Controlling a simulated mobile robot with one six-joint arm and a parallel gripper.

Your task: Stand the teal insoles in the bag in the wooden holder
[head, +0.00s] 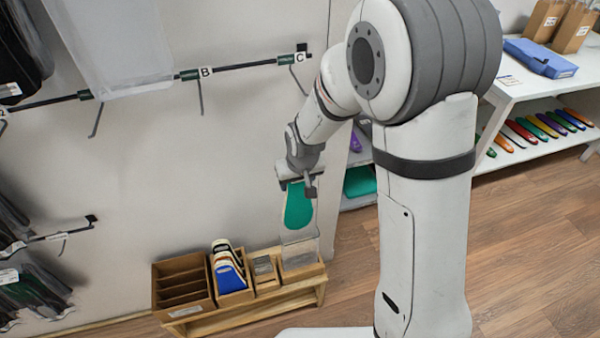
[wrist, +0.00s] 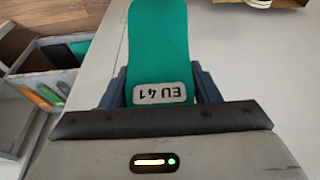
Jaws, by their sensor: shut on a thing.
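My gripper (head: 297,181) points down and is shut on a teal insole (head: 298,208), which hangs upright with its rounded end lowest. In the wrist view the teal insole (wrist: 158,45) sits between the dark fingers and carries a grey label reading EU 41, upside down. I cannot tell whether a second insole lies behind it. A clear bag (head: 300,256) stands upright at the right end of the wooden holder (head: 303,276). The insole's lower end is at the height of the bag's top; whether it is inside cannot be told.
Left of the bag, the low wooden bench (head: 262,304) bears a divided brown box (head: 181,287), a bin of blue and white insoles (head: 229,276) and a small box (head: 265,270). The wall is close behind. A white shelf (head: 535,88) with coloured insoles stands at right.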

